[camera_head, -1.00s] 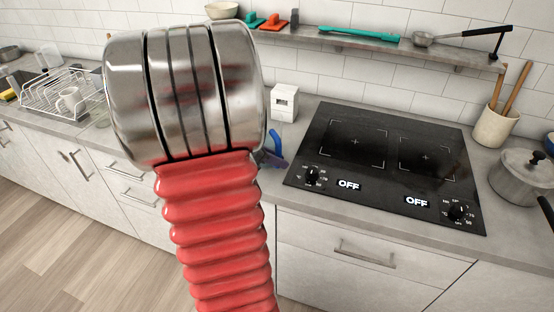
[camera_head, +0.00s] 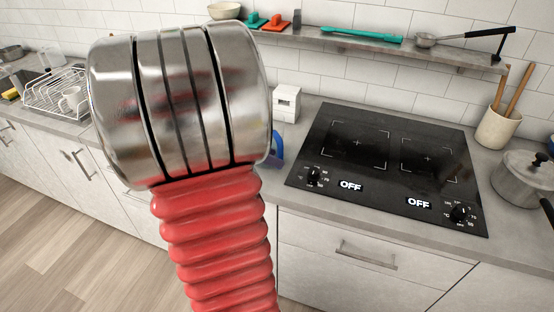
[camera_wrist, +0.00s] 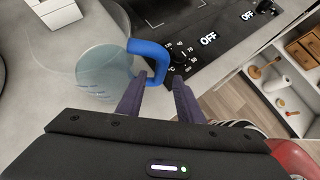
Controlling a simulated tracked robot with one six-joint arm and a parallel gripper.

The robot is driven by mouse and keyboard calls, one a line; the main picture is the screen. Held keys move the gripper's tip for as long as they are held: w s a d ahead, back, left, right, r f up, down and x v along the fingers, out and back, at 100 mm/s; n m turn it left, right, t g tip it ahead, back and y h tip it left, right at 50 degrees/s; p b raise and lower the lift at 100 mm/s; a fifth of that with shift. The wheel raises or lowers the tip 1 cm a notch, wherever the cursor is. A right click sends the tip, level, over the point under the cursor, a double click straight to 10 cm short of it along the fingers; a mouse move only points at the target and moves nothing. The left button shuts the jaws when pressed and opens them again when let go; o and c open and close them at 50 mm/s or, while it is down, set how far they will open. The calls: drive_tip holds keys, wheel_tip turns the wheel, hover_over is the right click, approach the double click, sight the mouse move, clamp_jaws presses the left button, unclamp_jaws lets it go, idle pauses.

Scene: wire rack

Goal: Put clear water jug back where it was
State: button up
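The clear water jug (camera_wrist: 103,72) is see-through with a blue handle (camera_wrist: 160,62). In the wrist view it is over the grey counter, left of the hob; it looks upright and set down, though contact underneath is hard to judge. In the head view only its blue handle (camera_head: 277,150) shows, just right of my arm, which hides the rest. My gripper (camera_wrist: 160,77) has its dark fingers on either side of the lower handle. The fingers look apart, with a gap beside the handle on the right. In the head view the fingers are hidden.
A small white box (camera_head: 286,103) stands behind the jug. The black hob (camera_head: 385,165) is to the right, both displays reading OFF. A pot (camera_head: 525,180) and a utensil holder (camera_head: 497,128) stand farther right. A dish rack (camera_head: 62,92) is at left. A shelf (camera_head: 380,48) runs above.

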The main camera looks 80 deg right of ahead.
drive_tip(key=v, duration=0.8)
drive_tip(key=shift+r, duration=0.1)
idle(0.5)
drive_tip(key=w+a+m+t, duration=0.1)
drive_tip(key=w+a+t, duration=0.1)
drive_tip(key=w+a, duration=0.35)
drive_tip(key=w+a+m+t+y, duration=0.1)
drive_tip(key=w+a+m+t, duration=0.15)
drive_tip(key=a, duration=0.65)
drive_tip(key=w+a+m+t, duration=0.1)
drive_tip(key=w+a+t, duration=0.25)
drive_tip(key=a, duration=0.35)
drive_tip(key=w+a+r+m+t+y, duration=0.1)
drive_tip(key=a+m+t+y, duration=0.3)
drive_tip(key=a, duration=1.7)
drive_tip(key=shift+w+r+y, duration=0.2)
drive_tip(key=shift+r+y, duration=0.3)
drive_tip(key=shift+y, duration=0.1)
